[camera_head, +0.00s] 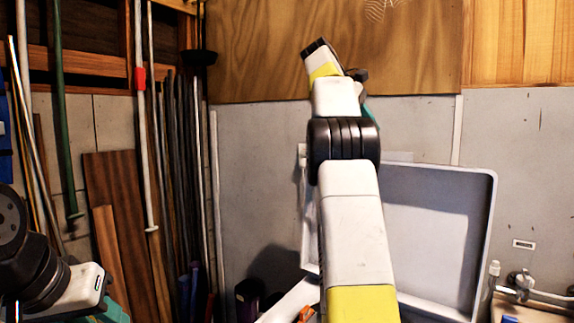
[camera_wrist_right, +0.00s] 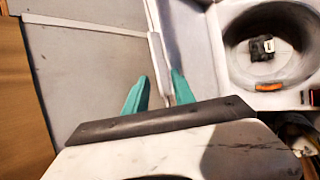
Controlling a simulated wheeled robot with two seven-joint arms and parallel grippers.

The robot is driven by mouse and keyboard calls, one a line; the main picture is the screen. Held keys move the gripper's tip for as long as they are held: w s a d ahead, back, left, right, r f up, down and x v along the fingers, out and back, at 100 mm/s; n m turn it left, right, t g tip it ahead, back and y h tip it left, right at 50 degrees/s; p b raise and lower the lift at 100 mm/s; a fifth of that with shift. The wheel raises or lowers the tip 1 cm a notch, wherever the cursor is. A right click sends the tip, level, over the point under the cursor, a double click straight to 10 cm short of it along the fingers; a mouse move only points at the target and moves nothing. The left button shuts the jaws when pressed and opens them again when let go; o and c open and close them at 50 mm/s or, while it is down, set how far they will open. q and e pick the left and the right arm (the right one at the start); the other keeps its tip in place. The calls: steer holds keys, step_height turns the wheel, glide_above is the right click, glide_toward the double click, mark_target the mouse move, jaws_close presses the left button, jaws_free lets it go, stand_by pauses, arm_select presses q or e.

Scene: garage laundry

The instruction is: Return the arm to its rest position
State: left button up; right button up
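My right arm (camera_head: 355,230) rises through the middle of the head view, bent at a black joint. Its gripper is mostly hidden behind the arm's upper end, with only a bit of teal showing. In the right wrist view my right gripper (camera_wrist_right: 160,82) has two teal fingers spread apart with nothing between them. They are raised in front of the grey wall and the lid edge. My left arm (camera_head: 45,275) is at the lower left of the head view. A teal part beside it is cut off by the frame, so its fingers cannot be made out.
An open grey washer lid (camera_head: 435,230) stands behind my right arm. The washer's round drum (camera_wrist_right: 240,65) holds a small dark object (camera_wrist_right: 262,47) with a pale patch. Pipes and a tap (camera_head: 520,283) are at the right. Boards (camera_head: 115,200) and poles lean at the left.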

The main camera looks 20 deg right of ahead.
steer(key=shift+s, duration=0.1)
steer(key=s+a+f+m+t+y, duration=0.2)
steer(key=s+a+f+y, duration=0.3)
steer(key=s+a+f, duration=0.7)
steer(key=s+a+f+m+t+y, duration=0.3)
steer(key=s+a+f+y, duration=0.2)
steer(key=s+a+f, duration=0.8)
steer(key=a+f, duration=0.1)
steer(key=a, duration=0.6)
steer(key=shift+a+f+m+t+y, duration=0.2)
steer(key=shift+f+m+t+y, duration=0.1)
steer(key=shift+f+t, duration=0.1)
